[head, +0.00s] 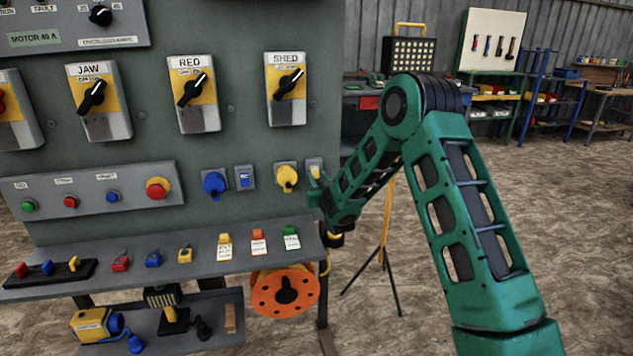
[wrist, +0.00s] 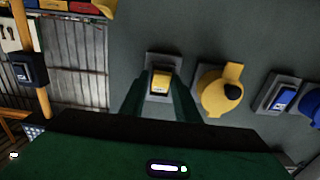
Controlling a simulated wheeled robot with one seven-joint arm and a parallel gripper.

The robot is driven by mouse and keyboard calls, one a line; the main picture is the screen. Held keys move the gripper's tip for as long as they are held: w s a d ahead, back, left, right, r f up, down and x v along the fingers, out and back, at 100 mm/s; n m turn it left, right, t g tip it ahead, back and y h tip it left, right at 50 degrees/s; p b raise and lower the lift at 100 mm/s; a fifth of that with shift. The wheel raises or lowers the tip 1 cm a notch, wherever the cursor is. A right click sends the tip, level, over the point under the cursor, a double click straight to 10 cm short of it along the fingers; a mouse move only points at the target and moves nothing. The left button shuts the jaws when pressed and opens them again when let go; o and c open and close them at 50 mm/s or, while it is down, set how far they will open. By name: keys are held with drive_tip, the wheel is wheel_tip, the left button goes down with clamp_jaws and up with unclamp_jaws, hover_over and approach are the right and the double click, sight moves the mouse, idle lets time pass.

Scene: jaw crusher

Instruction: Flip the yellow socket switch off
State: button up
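The yellow socket switch (wrist: 160,82) is a small yellow rocker in a grey frame on the panel. In the head view, the switch (head: 314,166) sits just right of the yellow socket (head: 287,178), partly hidden by my gripper. My gripper (head: 318,187) faces the panel there. In the wrist view, my gripper (wrist: 158,96) has its two green fingers apart, one on each side of the switch, with nothing held. I cannot tell whether the fingertips touch the panel, or which way the rocker is tipped. The yellow socket (wrist: 220,92) is beside the right finger.
A blue socket (head: 214,184) and blue switch (head: 244,177) are farther left on the panel. Below, a shelf (head: 200,262) holds tags and padlocks, with an orange reel (head: 284,291) under it. A yellow tripod stand (head: 384,235) is behind my arm. Open floor lies right.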

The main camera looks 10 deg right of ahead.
drive_tip(key=shift+a, duration=0.1)
drive_tip(key=c, duration=0.6)
drive_tip(key=shift+o, duration=0.2)
drive_tip(key=shift+f, duration=0.1)
drive_tip(key=shift+w+f+t, duration=0.1)
drive_tip(key=shift+f+t, duration=0.1)
drive_tip(key=shift+t, duration=0.4)
drive_tip(key=shift+w+f+t, duration=0.1)
drive_tip(key=shift+f+t, duration=0.15)
drive_tip(key=shift+t, duration=1.05)
drive_tip(key=o, duration=1.1)
drive_tip(key=shift+c, duration=0.2)
